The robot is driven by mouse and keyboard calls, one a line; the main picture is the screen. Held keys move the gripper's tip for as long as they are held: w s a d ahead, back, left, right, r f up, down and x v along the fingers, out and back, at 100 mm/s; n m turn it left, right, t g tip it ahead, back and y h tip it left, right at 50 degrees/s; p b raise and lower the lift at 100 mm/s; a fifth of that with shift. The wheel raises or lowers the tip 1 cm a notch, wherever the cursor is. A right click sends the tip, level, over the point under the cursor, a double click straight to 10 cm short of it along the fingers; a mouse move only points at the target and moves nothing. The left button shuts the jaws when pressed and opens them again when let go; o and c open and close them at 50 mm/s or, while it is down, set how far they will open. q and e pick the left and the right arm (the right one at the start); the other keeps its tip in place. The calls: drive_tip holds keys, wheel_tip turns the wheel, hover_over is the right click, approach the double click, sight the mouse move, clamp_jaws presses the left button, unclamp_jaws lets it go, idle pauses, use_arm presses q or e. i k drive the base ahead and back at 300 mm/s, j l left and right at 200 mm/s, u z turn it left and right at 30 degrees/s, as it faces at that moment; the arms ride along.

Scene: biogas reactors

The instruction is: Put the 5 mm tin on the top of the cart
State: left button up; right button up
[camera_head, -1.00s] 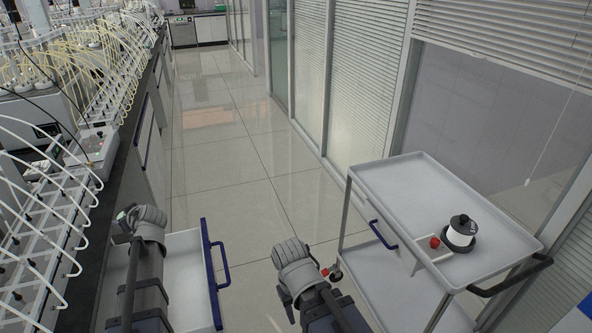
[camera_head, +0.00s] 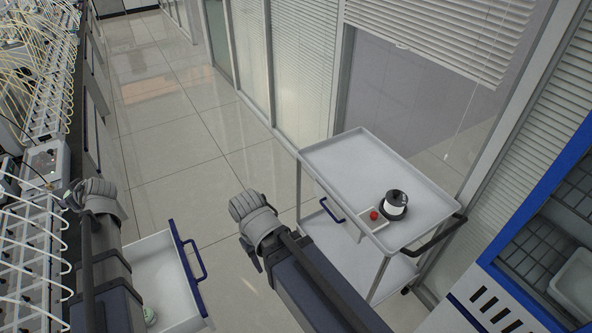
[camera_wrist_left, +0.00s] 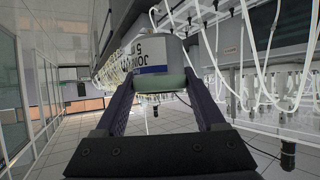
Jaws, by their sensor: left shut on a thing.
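My left gripper (camera_wrist_left: 158,84) is shut on a tin (camera_wrist_left: 152,56). The tin has a white and blue label, partly cut off, on which a 5 can be read, and a pale green end. In the head view my left wrist is at the left, above the drawer edge, and the tin cannot be made out clearly. The cart (camera_head: 345,150) stands right of centre, with a pale rimmed top. My right gripper (camera_head: 245,208) is left of the cart, apart from it; its fingers cannot be made out.
On the cart top are a black and white spool-like object (camera_head: 394,204) and a small tray with a red item (camera_head: 374,215). The far half of the top is bare. An open drawer (camera_head: 160,262) with a greenish round item (camera_head: 150,316) is at lower left. A blue-framed cabinet (camera_head: 500,245) is at right.

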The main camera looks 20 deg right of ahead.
sight(334, 164)
drive_tip(key=i+l+z, duration=0.15)
drive_tip(key=z, duration=0.35)
drive_tip(key=i+l+z, duration=0.2)
drive_tip(key=z, duration=0.3)
drive_tip(key=i+l+z, duration=0.15)
drive_tip(key=z, duration=0.35)
drive_tip(key=i+z, duration=0.3)
drive_tip(key=z, duration=0.2)
